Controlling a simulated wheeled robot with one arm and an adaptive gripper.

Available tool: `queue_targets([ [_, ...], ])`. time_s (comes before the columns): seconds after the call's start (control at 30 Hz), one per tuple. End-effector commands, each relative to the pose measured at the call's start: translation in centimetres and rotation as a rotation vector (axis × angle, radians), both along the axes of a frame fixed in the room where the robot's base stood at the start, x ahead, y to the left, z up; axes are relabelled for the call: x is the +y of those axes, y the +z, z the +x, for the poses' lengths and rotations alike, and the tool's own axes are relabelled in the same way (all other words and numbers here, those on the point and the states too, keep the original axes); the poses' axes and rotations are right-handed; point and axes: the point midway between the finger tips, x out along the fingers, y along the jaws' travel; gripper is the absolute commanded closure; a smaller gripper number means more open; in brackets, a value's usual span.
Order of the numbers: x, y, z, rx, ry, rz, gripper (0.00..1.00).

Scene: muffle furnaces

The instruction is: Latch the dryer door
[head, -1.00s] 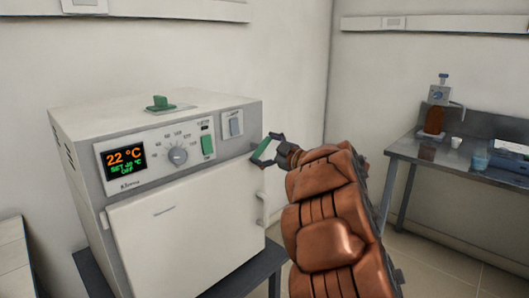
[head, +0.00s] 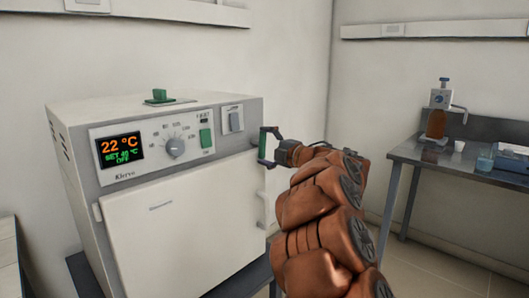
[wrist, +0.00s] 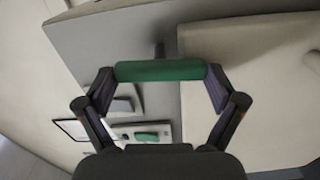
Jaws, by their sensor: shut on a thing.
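The dryer (head: 75,160) is a pale grey box at the left in the head view. Its white door (head: 190,225) fills the lower front and looks closed. The green latch handle (head: 262,150) is at the upper right edge of the front and stands about upright. My gripper (head: 267,147) is shut on it from the right. In the wrist view, the green handle (wrist: 160,71) lies crosswise between the two fingertips, which touch its two ends. Its stem runs behind it to the dryer.
The dryer's panel has a display (head: 120,150), a round knob (head: 176,147) and switches. A metal bench (head: 428,155) with a dispenser bottle (head: 437,122) stands at the right. Open floor lies between.

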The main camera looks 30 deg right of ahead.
Motion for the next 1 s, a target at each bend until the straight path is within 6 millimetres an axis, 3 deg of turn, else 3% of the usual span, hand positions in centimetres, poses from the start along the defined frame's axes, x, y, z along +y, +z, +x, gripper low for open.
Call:
queue_targets([
  [0.33, -0.03, -0.11, 0.0, -0.023, -0.001, -0.103, 0.41],
  [0.8, -0.03, -0.06, 0.0, -0.025, -0.001, -0.113, 0.41],
  [0.83, -0.03, -0.06, 0.0, -0.025, -0.001, -0.113, 0.03],
  [1.0, -0.01, -0.06, 0.0, -0.025, -0.001, -0.113, 0.0],
])
